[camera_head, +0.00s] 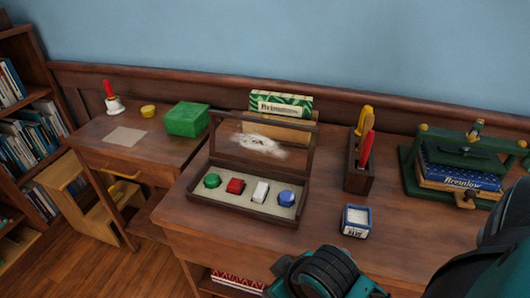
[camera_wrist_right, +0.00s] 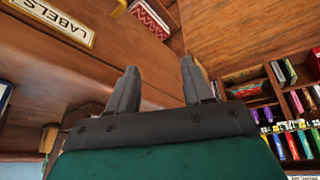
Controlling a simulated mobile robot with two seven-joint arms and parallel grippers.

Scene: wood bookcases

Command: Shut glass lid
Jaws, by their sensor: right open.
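A wooden display case (camera_head: 243,209) stands on the desk in the head view. Its tray holds a green, a red, a white and a blue piece in a row. The glass lid (camera_head: 285,137) is open and stands up at the back of the case, with a dark wooden frame and a whitish smear on the pane. My right gripper (camera_wrist_right: 160,80) shows in the right wrist view, open and empty, with its two fingers apart and no contact with the case visible. My left gripper is in neither view.
A small white-topped box (camera_head: 356,221) stands right of the case. A dark holder (camera_head: 357,178) with red and yellow handles and a green book press (camera_head: 411,177) stand farther right. A green box (camera_head: 187,119) is at left. My teal arm part is at the bottom.

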